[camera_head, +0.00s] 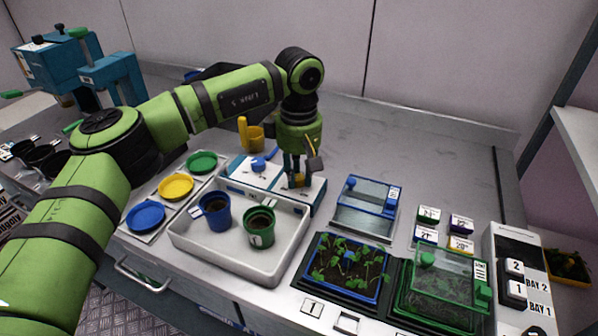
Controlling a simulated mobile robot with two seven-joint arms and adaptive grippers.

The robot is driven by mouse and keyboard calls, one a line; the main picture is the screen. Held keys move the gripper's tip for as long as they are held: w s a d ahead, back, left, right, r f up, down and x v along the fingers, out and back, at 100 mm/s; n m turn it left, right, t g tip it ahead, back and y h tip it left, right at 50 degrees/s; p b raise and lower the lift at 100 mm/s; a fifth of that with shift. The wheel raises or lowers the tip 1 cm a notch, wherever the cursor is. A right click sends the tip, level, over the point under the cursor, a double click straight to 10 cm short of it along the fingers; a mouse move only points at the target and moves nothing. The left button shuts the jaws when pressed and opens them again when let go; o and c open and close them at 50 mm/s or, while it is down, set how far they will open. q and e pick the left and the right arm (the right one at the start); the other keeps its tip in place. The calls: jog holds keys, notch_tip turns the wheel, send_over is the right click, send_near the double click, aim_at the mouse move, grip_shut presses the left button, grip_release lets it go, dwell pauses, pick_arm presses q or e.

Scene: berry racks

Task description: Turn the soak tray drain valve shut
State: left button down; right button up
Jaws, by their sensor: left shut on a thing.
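The soak tray (290,257) is the pale open tray in the middle of the bench. A low blue-and-white box (238,168) stands right behind it and carries a blue handle (262,163) on top. My left gripper (297,181) points down at the right part of this box, with its fingers shut on a small yellow piece, which looks like a valve handle. The fingers hide most of that piece, so I cannot tell how far it is turned. My right gripper is not in view.
A yellow mug (252,137) is behind the box. Seedling trays (347,268) and a clear blue-edged box (366,209) are to the right.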

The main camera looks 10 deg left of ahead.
aim_at(298, 177)
pick_arm(q)
jog(key=shift+a, duration=0.1)
jog(key=c, duration=1)
grip_release()
jog(key=shift+r, duration=0.25)
notch_tip(298, 177, up, 12)
jog(key=shift+f, duration=0.25)
